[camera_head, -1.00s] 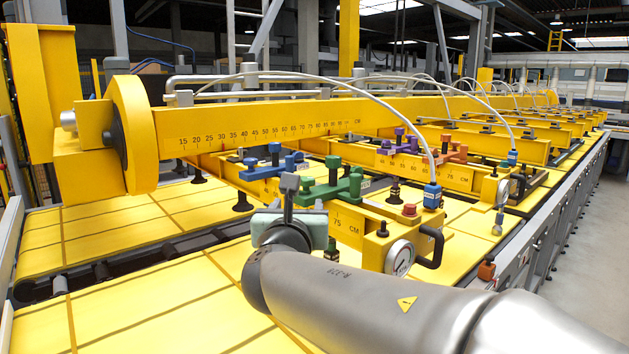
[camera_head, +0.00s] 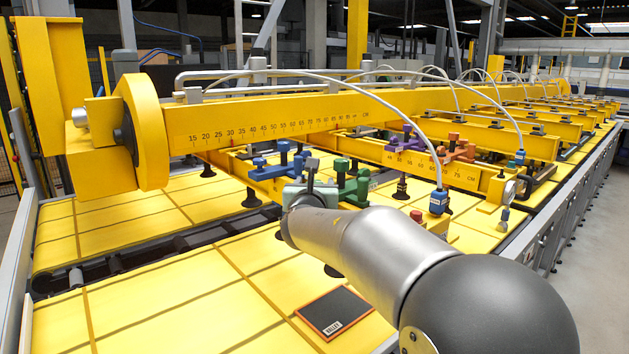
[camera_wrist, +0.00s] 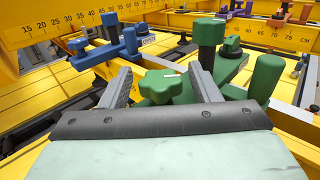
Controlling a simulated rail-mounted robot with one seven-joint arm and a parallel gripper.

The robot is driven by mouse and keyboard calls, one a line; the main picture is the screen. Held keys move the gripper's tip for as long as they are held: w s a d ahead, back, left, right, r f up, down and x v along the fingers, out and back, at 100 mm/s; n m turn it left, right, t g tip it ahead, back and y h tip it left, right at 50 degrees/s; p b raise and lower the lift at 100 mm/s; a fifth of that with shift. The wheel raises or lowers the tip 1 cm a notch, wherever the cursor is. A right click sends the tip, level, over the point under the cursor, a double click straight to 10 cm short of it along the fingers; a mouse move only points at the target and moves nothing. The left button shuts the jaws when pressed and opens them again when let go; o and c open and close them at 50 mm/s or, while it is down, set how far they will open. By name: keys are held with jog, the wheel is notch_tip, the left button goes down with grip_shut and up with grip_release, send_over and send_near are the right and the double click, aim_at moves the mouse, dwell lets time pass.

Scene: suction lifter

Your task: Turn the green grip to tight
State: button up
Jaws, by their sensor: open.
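The green clamp (camera_head: 352,184) also shows in the head view, partly hidden behind my gripper (camera_head: 311,172). In the wrist view my gripper (camera_wrist: 160,74) is open, with one grey finger on each side of the star grip. Whether the fingers touch it cannot be told.
A blue clamp (camera_head: 278,163) stands to the left and purple and orange clamps (camera_head: 456,147) to the right. A long yellow beam (camera_head: 270,122) with a scale runs behind. A dark labelled plate (camera_head: 334,313) lies on the yellow panels in front.

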jog(key=c, duration=1)
jog(key=shift+w, duration=0.1)
jog(key=shift+m+h+p, duration=0.3)
jog(key=shift+h, duration=0.1)
jog(key=shift+a+m+h+p, duration=0.1)
jog(key=shift+m+h+p, duration=0.4)
jog(key=shift+h, duration=0.5)
jog(key=shift+m+g+h, duration=0.4)
jog(key=shift+m+h, duration=0.4)
jog(key=shift+h, duration=0.2)
jog(key=m+g+h, duration=0.2)
jog(key=h, duration=0.1)
jog(key=m+g+h+p, duration=0.1)
jog(key=m+g+h, duration=0.1)
jog(key=m+h, duration=0.1)
jog(key=shift+m+h, duration=0.3)
jog(key=shift+h, duration=0.5)
jog(key=shift+g, duration=0.5)
